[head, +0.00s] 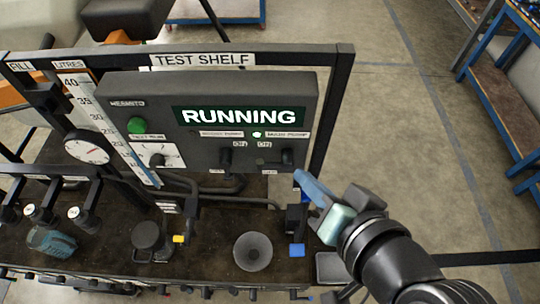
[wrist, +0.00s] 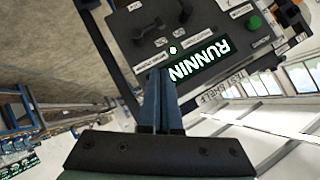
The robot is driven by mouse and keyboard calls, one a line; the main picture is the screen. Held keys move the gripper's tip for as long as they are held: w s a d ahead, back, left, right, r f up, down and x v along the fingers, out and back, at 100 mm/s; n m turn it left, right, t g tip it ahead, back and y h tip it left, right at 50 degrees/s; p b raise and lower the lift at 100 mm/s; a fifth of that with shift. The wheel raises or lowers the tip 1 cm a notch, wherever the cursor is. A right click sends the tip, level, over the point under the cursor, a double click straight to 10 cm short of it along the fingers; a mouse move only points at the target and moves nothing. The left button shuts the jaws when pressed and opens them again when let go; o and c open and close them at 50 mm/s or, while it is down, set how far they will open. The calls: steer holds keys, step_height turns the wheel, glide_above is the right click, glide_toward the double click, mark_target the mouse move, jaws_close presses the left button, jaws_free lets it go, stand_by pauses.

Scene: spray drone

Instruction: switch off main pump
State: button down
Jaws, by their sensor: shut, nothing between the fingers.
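The dark control panel (head: 210,90) on the test shelf has a display (head: 240,116) reading RUNNING. Two black lever switches sit low on it. The right one (head: 287,160) is below the label that seems to read MAIN PUMP (head: 287,134); in the wrist view it appears upside down (wrist: 150,30). The left switch (head: 225,158) stands beside it. A small lamp (head: 257,133) between the labels is lit. My gripper (head: 302,177) is shut and empty, just right of and below the right switch, apparently apart from it. Its blue fingers (wrist: 162,90) are together in the wrist view.
A black frame post (head: 330,120) stands right of the panel. A grey funnel-like cup (head: 253,251) is on the bench below. Open floor lies to the right.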

steer(key=p, duration=0.2)
glide_above(270, 163)
steer(key=s+d, duration=0.2)
steer(key=s, duration=0.1)
step_height(270, 163, down, 5)
steer(key=shift+w+a+f+p, duration=0.2)
steer(key=shift+a+f, duration=0.15)
steer(key=shift+f, duration=0.25)
steer(key=shift+w+a+f+p, duration=0.15)
steer(key=shift+a+f, duration=0.15)
steer(key=shift+f, duration=0.25)
steer(key=shift+w+a+f+p, duration=0.1)
steer(key=shift+a+f+p, duration=0.1)
steer(key=shift+a+f, duration=0.3)
steer(key=shift+w+d+f, duration=0.1)
steer(key=shift+f, duration=0.05)
